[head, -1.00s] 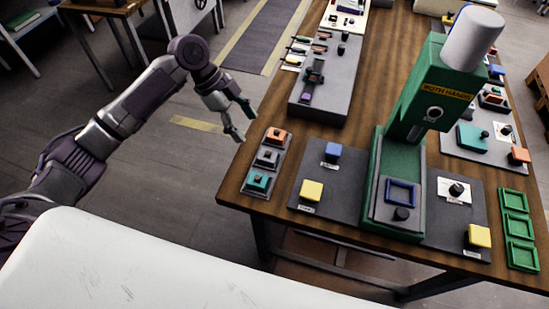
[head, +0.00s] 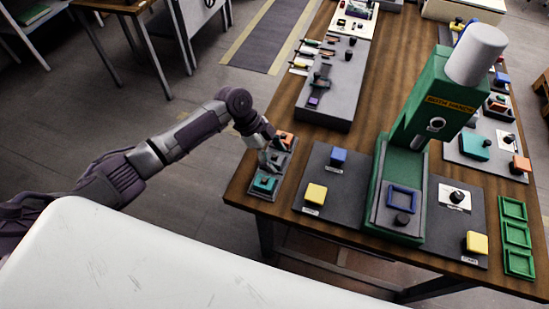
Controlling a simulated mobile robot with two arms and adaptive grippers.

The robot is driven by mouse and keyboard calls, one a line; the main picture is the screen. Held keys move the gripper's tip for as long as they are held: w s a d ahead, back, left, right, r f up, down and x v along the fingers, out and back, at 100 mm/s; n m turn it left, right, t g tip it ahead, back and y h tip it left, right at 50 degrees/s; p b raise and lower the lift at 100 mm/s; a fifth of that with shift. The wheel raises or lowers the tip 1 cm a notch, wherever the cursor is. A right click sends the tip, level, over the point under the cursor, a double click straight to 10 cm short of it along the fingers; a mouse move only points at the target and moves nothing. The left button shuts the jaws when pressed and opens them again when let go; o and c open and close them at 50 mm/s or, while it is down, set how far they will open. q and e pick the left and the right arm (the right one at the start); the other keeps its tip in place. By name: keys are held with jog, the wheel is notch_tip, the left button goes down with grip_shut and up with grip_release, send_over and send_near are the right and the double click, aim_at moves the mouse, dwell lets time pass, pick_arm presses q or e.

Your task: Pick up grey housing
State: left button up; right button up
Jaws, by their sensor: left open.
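The grey housing (head: 275,163) sits in the middle place of a small grey tray (head: 252,192) at the table's left edge, between an orange housing (head: 286,138) and a teal housing (head: 264,184). My left gripper (head: 269,160) is open, directly over the grey housing, with its fingers pointing down at it. The fingers and wrist hide most of the grey housing. I cannot tell whether the fingertips touch it. My right gripper is not in view.
A green press (head: 402,180) stands on the wooden table, right of the tray. A dark pad with a blue button (head: 338,156) and a yellow button (head: 316,194) lies between them. Green trays (head: 516,235) lie at the right. A grey tool block (head: 330,95) stands behind.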

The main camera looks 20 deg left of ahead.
pick_arm(q)
jog(key=shift+c, duration=0.4)
jog(key=c, duration=1.2)
jog(key=shift+r, duration=0.1)
